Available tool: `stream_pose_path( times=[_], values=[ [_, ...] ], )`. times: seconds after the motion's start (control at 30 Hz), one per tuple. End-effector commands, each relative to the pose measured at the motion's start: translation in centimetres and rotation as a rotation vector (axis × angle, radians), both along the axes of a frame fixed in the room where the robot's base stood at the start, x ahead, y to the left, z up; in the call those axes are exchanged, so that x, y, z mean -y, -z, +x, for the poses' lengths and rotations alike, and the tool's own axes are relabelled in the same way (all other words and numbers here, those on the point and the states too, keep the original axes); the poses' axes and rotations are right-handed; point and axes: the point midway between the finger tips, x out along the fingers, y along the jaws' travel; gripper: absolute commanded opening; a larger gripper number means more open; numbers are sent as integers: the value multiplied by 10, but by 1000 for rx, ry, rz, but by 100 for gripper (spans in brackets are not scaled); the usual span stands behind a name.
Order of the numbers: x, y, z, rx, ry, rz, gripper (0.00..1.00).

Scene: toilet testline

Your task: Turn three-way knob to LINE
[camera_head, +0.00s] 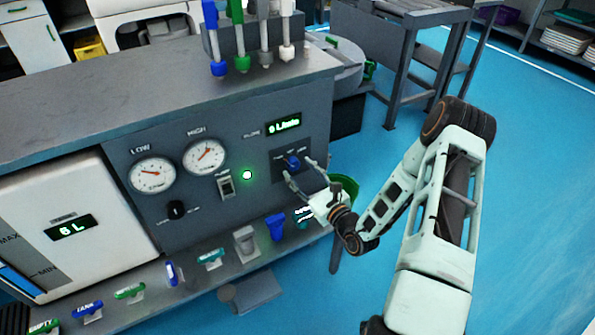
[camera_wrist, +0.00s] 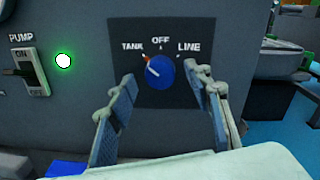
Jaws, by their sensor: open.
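The blue three-way knob (camera_wrist: 160,72) sits on a dark square plate marked TANK, OFF and LINE in the wrist view. Its white mark points up and left, toward TANK. The knob also shows in the head view (camera_head: 292,161). My gripper (camera_wrist: 160,85) is open, with one finger left of the knob and the other right of it. The fingers appear apart from the knob. In the head view my gripper (camera_head: 299,170) is at the right end of the panel, in front of the knob plate.
A PUMP switch (camera_wrist: 32,70) and a lit green lamp (camera_wrist: 63,61) are left of the knob. Two gauges, LOW (camera_head: 152,174) and HIGH (camera_head: 204,157), are further left. A ledge with several coloured handles runs below the panel (camera_head: 215,262). Blue floor is open to the right.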

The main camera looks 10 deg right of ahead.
Motion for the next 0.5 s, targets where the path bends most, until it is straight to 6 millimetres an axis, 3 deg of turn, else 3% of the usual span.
stream_pose_path(
  times=[0.2, 0.5],
  values=[
    [-6, 0, 16, 0, 0, 0, 46],
    [-7, 0, 17, -1, -1, 0, 44]
  ],
)
